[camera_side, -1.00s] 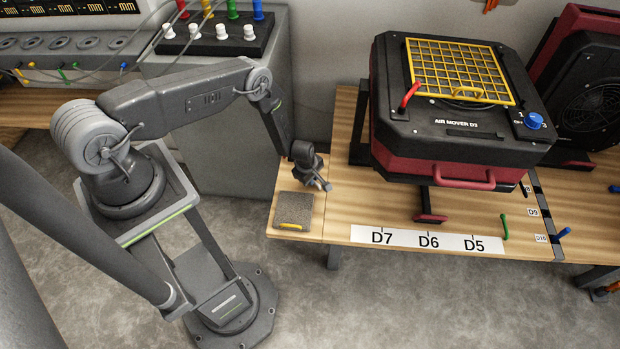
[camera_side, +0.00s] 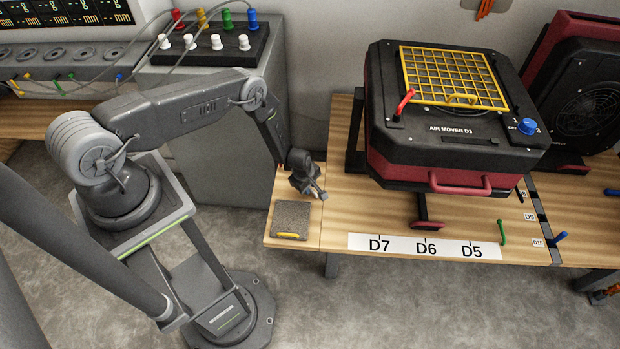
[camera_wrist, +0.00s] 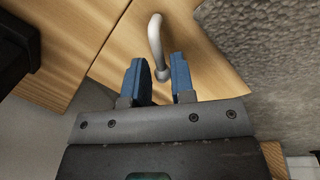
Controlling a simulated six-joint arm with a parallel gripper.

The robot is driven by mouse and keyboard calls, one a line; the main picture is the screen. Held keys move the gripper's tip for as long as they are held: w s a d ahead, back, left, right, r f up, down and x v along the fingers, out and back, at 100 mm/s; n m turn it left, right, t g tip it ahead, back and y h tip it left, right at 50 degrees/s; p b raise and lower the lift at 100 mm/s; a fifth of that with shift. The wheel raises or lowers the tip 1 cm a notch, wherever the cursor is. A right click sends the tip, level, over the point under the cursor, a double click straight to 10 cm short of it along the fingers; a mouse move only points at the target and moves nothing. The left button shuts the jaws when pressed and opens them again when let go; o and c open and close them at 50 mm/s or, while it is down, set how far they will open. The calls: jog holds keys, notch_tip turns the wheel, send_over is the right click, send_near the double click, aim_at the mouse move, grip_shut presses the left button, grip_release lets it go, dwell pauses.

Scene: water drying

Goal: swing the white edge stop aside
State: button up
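The white edge stop (camera_wrist: 156,42) is a pale curved bar standing at the edge of the wooden table in the wrist view. Its rounded near end lies between the two blue fingertips of my gripper (camera_wrist: 161,74), with a visible gap on each side. My gripper is open and does not appear to clamp the stop. In the side view my gripper (camera_side: 318,192) hangs low at the left end of the wooden table (camera_side: 385,215), just behind the grey pad. The stop is not clearly distinguishable there, as my gripper is in the way.
A grey pad with a yellow front handle (camera_side: 291,219) lies on the table's left end. The black and red air mover (camera_side: 455,120) stands to the right, with a red lever (camera_side: 430,223) below it. A label strip (camera_side: 425,247) runs along the front edge.

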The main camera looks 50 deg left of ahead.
jog(key=n, duration=0.1)
jog(key=s+n, duration=0.1)
jog(key=n, duration=0.1)
jog(key=shift+s+d+n+y, duration=0.15)
jog(key=shift+d+n+y, duration=0.1)
jog(key=shift+n+y, duration=0.05)
jog(key=n, duration=0.3)
jog(key=shift+s+d+n+g+y, duration=0.3)
jog(key=shift+s+d, duration=0.05)
jog(key=shift+s, duration=0.05)
jog(key=shift+r, duration=0.3)
jog(key=w+d+r+m+t+h, duration=0.1)
jog(key=d+r+m, duration=0.2)
jog(key=r, duration=1.2)
jog(key=w+d+r+m+h, duration=0.1)
jog(key=w+d+r+m, duration=0.1)
jog(key=r, duration=1.4)
jog(key=shift+d+r+m+t, duration=0.3)
jog(key=shift+d+m+t, duration=0.1)
jog(key=shift+d+m, duration=0.3)
jog(key=shift+a, duration=0.1)
